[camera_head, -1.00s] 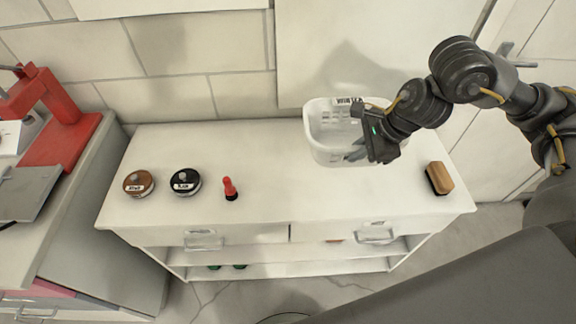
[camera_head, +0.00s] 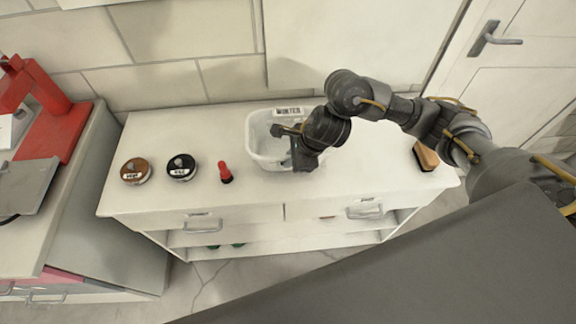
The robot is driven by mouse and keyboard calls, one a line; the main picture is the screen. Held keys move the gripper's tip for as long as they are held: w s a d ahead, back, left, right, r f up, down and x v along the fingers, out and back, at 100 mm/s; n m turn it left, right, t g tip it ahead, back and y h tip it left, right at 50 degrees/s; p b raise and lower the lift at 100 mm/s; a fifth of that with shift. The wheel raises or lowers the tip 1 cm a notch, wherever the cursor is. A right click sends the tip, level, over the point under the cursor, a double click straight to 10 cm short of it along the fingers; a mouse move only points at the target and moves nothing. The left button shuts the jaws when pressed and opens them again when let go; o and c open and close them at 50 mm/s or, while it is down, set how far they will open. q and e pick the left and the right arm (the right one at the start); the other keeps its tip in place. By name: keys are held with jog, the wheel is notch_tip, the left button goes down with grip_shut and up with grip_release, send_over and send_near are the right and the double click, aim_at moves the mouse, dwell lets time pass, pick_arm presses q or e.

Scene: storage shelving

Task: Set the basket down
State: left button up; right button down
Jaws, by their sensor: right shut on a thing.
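A white basket (camera_head: 257,149) with a label reading like "WINTER" at its back rim is over the white cabinet top (camera_head: 215,115), at the middle back. My right gripper (camera_head: 298,160) is shut on the basket at its right front side, and my wrist hides part of that side. The basket looks upright and at or very near the cabinet top; I cannot tell if its bottom touches. My left gripper is not in view.
A brown tin (camera_head: 136,171), a black tin (camera_head: 181,167) and a red-capped bottle (camera_head: 225,172) stand left of the basket. A wooden brush (camera_head: 426,156) lies at the right end. The cabinet front between them is clear.

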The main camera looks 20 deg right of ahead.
jog(key=shift+a+f, duration=0.15)
jog(key=shift+f, duration=0.8)
jog(key=shift+a+f, duration=0.1)
jog(key=shift+f, duration=0.8)
jog(key=c, duration=1.5)
grip_release()
jog(key=shift+c, duration=0.2)
jog(key=shift+r, duration=0.1)
jog(key=p+v, duration=0.1)
jog(key=v, duration=1.1)
jog(key=shift+p, duration=0.3)
jog(key=shift+d, duration=0.1)
